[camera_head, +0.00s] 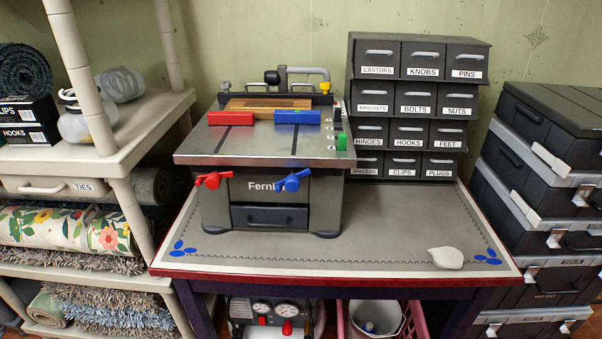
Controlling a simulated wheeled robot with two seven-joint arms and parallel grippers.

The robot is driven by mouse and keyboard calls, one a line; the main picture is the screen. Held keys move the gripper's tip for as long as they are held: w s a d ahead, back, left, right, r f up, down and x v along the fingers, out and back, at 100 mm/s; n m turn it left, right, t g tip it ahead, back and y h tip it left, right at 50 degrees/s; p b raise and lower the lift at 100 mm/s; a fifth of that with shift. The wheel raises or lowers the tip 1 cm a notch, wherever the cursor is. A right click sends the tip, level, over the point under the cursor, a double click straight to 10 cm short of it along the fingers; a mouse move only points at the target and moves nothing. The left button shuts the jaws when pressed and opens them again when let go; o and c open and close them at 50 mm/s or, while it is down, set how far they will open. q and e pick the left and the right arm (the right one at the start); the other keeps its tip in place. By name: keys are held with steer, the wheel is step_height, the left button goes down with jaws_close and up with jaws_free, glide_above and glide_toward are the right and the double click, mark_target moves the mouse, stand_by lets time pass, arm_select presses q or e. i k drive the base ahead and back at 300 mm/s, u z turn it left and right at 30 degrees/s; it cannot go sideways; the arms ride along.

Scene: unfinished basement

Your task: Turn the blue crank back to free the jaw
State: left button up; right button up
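The blue crank (292,180) is a knob with several lobes on the front of a grey bench machine (320,207), right of the lettering "Fernl", which the crank partly covers. A blue jaw (297,117) lies on the machine's metal top, above and behind the blue crank. A red jaw (231,118) lies to its left, and a matching red crank (213,181) is on the front left. A wooden piece (262,104) lies behind the two jaws; I cannot tell whether either jaw touches it. Neither of my grippers shows in the head view.
The machine stands on a table with a grey mat (400,225) and red edge. A pale lump (446,258) lies at the front right. A labelled drawer cabinet (412,105) stands behind, shelves (105,135) at left, stacked black cases (545,180) at right. The mat's right half is mostly clear.

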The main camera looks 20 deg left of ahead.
mark_target(292, 183)
steer(key=k, duration=0.5)
steer(key=z, duration=1.4)
steer(key=i, duration=0.85)
steer(key=u, duration=1.9)
